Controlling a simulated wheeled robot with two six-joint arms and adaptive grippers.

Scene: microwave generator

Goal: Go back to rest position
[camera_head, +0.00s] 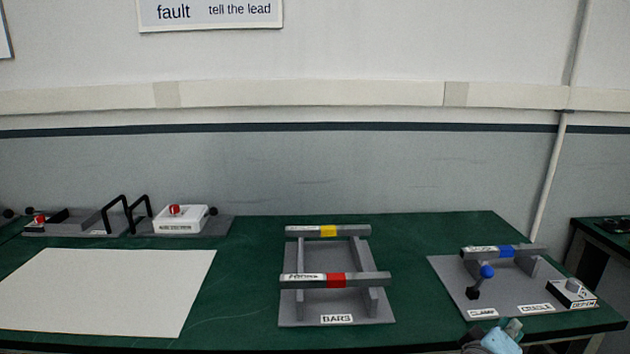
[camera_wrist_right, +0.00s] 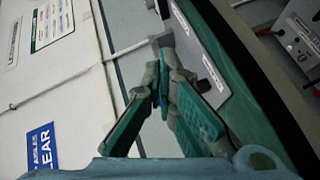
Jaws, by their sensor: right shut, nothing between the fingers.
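My right gripper (camera_head: 497,338) shows at the bottom edge of the head view, in front of the table's front edge and below the clamp and cradle board. Only its grey-green and pale blue parts show there. In the right wrist view the same gripper (camera_wrist_right: 163,82) has its fingertips together, with nothing between them. My left gripper is not in the head view.
A green table (camera_head: 245,290) holds a white sheet (camera_head: 105,285), a bars stand (camera_head: 340,316) with yellow- and red-marked bars, and a board (camera_head: 450,275) with a blue-marked bar, blue knob and small box. Devices with red buttons (camera_head: 180,219) stand back left.

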